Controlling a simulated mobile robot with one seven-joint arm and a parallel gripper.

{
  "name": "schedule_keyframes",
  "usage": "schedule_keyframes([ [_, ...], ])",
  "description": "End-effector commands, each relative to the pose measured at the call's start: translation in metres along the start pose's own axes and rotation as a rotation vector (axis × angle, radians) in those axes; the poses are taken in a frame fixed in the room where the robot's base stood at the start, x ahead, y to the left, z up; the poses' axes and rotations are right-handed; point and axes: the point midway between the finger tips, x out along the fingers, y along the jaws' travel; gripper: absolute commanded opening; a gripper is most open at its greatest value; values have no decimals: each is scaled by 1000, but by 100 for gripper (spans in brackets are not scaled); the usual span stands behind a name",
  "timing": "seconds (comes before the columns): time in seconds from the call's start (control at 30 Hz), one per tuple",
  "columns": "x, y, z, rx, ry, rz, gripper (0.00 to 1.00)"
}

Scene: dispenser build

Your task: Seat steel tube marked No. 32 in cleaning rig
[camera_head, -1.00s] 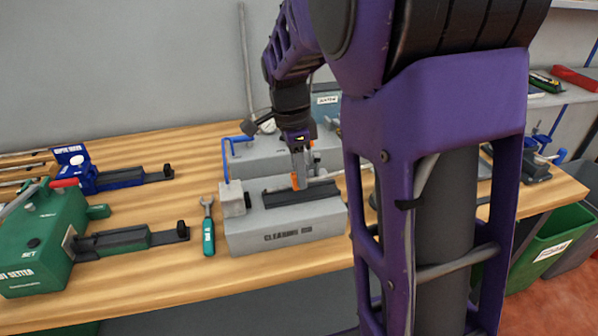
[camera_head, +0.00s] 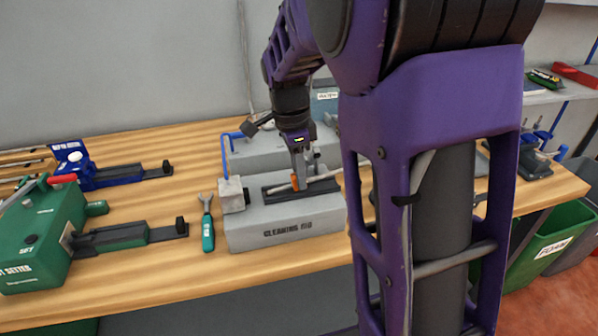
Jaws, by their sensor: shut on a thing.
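The cleaning rig (camera_head: 285,233) is a grey block with a lettered front, a dark channel (camera_head: 276,189) on its top and a small grey end block (camera_head: 231,191) at its left. My gripper (camera_head: 297,182) points down over the channel, its orange-tipped fingers shut on a thin pale steel tube (camera_head: 318,180). The tube lies roughly along the channel, close above it or in it; I cannot tell whether it touches. Its number is not readable. My arm hides what lies to the right of the rig.
A green-handled wrench (camera_head: 207,223) lies left of the rig. A green setter machine (camera_head: 42,235) and a blue one (camera_head: 90,172) stand further left. Another grey rig (camera_head: 250,153) stands behind. A green bin (camera_head: 548,240) is on the floor at right.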

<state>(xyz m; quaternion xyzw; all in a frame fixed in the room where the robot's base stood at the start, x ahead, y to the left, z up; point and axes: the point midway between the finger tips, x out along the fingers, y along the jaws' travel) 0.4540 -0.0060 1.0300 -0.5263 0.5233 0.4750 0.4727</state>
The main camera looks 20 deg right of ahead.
Motion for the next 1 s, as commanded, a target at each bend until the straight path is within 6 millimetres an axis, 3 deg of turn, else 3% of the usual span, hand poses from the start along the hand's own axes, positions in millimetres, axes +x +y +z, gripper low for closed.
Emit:
schedule_keyframes([
  [1.0, -2, 0, 25, -2, 0, 1, 0],
])
